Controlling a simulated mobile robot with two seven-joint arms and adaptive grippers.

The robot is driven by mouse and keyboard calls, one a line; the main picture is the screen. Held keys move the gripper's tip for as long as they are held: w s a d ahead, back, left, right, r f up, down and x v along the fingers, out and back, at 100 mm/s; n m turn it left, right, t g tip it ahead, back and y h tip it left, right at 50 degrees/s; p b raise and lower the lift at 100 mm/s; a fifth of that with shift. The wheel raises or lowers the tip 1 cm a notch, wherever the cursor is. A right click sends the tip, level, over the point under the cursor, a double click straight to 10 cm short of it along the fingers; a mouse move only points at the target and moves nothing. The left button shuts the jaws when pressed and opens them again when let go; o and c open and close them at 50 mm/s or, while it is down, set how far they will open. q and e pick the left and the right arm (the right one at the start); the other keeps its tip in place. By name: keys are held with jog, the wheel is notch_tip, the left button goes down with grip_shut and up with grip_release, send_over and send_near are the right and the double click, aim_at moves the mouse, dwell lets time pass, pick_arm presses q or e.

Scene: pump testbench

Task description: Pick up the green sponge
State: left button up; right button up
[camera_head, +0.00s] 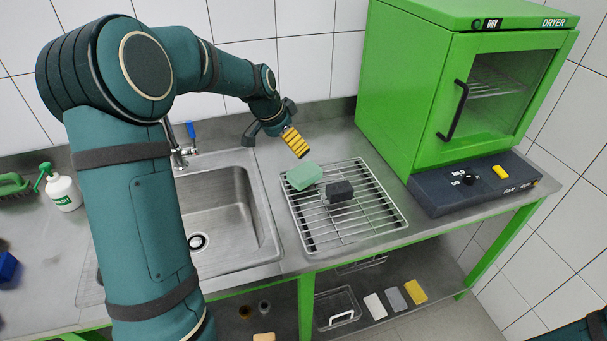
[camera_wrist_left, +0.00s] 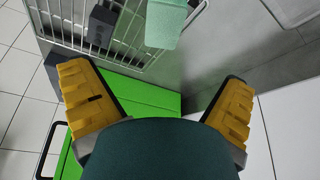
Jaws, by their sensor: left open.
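The green sponge (camera_head: 304,176) lies on the back left part of the wire rack (camera_head: 357,228). It also shows at the top of the left wrist view (camera_wrist_left: 166,24), cut by the frame edge. My left gripper (camera_head: 276,147) is open and empty above and behind the sponge, apart from it. In the left wrist view its two yellow-padded fingers (camera_wrist_left: 155,78) are spread wide, with the sponge beyond the fingertips.
A dark grey block (camera_head: 340,191) lies on the rack just right of the sponge. A sink (camera_head: 222,215) with a faucet (camera_head: 181,146) is to the left. The green dryer (camera_head: 445,90) stands to the right, its door closed. Tiled walls are close behind.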

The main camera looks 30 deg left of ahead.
aim_at(302, 173)
pick_arm(q)
jog(key=b+x, duration=0.1)
jog(key=x, duration=0.4)
jog(key=b+x, duration=0.1)
jog(key=x, duration=0.5)
jog(key=shift+a+f+b, duration=0.1)
jog(key=shift+a+b, duration=0.1)
jog(key=shift+b, duration=0.15)
jog(key=b+x, duration=0.1)
jog(key=x, duration=0.4)
jog(key=shift+a, duration=0.15)
pick_arm(e)
jog(key=x, duration=0.2)
jog(key=d+x, duration=0.1)
jog(key=x, duration=0.1)
jog(key=shift+a+f, duration=0.1)
jog(key=shift+f, duration=0.5)
pick_arm(q)
jog(key=c, duration=0.7)
jog(key=shift+c, duration=0.4)
